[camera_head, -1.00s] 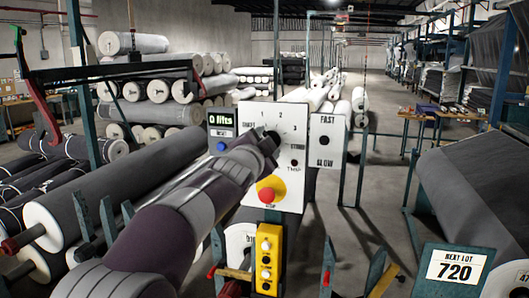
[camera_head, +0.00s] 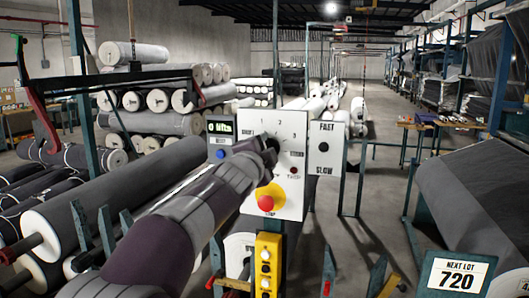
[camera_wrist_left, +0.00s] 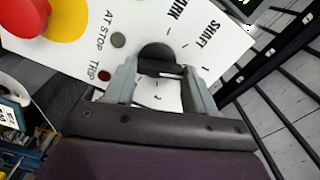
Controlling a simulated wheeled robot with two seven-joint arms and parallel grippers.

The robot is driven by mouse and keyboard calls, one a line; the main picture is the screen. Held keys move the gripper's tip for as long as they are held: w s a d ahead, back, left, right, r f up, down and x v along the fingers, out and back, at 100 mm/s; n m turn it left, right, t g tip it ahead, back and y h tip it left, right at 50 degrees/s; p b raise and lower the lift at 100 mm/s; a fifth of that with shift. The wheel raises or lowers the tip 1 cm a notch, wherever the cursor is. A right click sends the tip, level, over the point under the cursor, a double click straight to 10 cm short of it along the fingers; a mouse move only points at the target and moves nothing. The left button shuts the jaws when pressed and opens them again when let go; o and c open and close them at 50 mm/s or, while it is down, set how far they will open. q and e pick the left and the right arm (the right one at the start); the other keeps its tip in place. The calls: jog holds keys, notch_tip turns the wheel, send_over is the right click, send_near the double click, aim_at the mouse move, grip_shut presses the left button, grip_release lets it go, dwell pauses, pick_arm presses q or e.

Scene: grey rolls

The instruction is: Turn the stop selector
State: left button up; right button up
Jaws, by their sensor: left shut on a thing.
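The stop selector is a black round knob (camera_wrist_left: 157,56) on a white control panel (camera_head: 294,135). Its dial carries marks for SHIFT, 1, 2, 3 and others. My left gripper (camera_head: 270,148) reaches the panel in the head view and covers most of the knob. In the left wrist view the two grey fingers of the left gripper (camera_wrist_left: 160,82) are shut on the knob, one at each side. A red stop button (camera_head: 266,203) on a yellow plate sits lower on the panel. My right gripper is in neither view.
A small display reading "0 lifts" (camera_head: 220,128) is left of the panel. A FAST/SLOW switch plate (camera_head: 325,148) is on its right. A yellow button box (camera_head: 267,262) hangs below. Large grey rolls (camera_head: 115,190) lie at the left, another (camera_head: 470,190) at the right.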

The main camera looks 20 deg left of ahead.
pick_arm(q)
jog(key=o, duration=1)
jog(key=shift+o, duration=0.2)
jog(key=s+b, duration=0.1)
jog(key=s, duration=1.1)
jog(key=shift+s+a+b, duration=0.2)
jog(key=shift+s+b, duration=0.1)
jog(key=shift+s, duration=0.05)
